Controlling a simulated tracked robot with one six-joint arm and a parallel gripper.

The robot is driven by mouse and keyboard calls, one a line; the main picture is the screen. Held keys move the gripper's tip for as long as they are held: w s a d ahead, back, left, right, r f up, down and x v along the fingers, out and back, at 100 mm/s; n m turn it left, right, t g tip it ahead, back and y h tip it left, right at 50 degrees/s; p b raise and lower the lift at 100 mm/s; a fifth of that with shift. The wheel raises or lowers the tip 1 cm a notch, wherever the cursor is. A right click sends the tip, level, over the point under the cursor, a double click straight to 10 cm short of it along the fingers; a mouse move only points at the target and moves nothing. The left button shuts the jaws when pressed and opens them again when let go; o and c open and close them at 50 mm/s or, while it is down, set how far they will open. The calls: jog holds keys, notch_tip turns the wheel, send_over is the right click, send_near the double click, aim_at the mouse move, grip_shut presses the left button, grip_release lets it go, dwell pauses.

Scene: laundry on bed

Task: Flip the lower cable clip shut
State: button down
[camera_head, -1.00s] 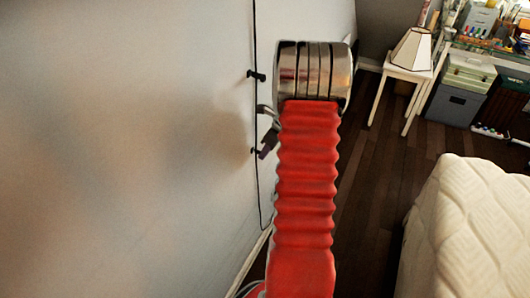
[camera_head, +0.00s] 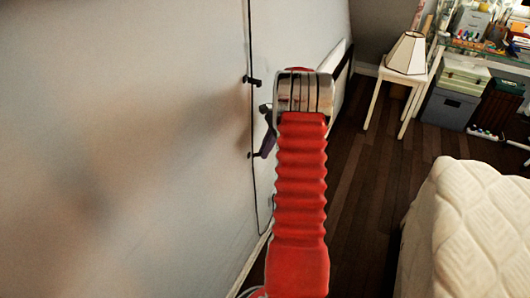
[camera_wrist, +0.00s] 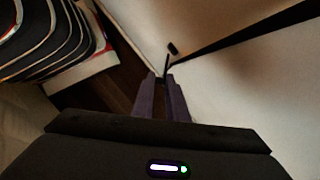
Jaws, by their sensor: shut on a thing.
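The lower cable clip (camera_head: 253,155) is a small dark piece on the pale wall, on a thin black cable (camera_head: 251,120). The upper cable clip (camera_head: 252,81) sits above it on the same cable. My gripper (camera_head: 264,154) has purple fingers, mostly behind my red arm, with the tips at the lower clip. In the wrist view my gripper (camera_wrist: 162,79) has its fingertips close together on a thin dark piece, which I take as part of the lower clip. Whether the clip's flap is open or closed is too small to tell.
The wall (camera_head: 120,130) is close on the left. A white quilted bed (camera_head: 470,235) stands at the right. Dark wooden floor (camera_head: 365,190) lies free between them. A white side table with a lamp (camera_head: 407,53) and storage boxes (camera_head: 450,105) stand at the back right.

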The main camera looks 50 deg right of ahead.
jog(key=shift+w+d+n+g, duration=0.2)
jog(key=shift+n+g, duration=0.1)
jog(key=shift+n, duration=0.4)
jog(key=c, duration=1.8)
grip_release()
jog(key=v, duration=1.3)
jog(key=shift+d+r, duration=0.25)
jog(key=shift+d, duration=0.05)
jog(key=shift+c, duration=0.2)
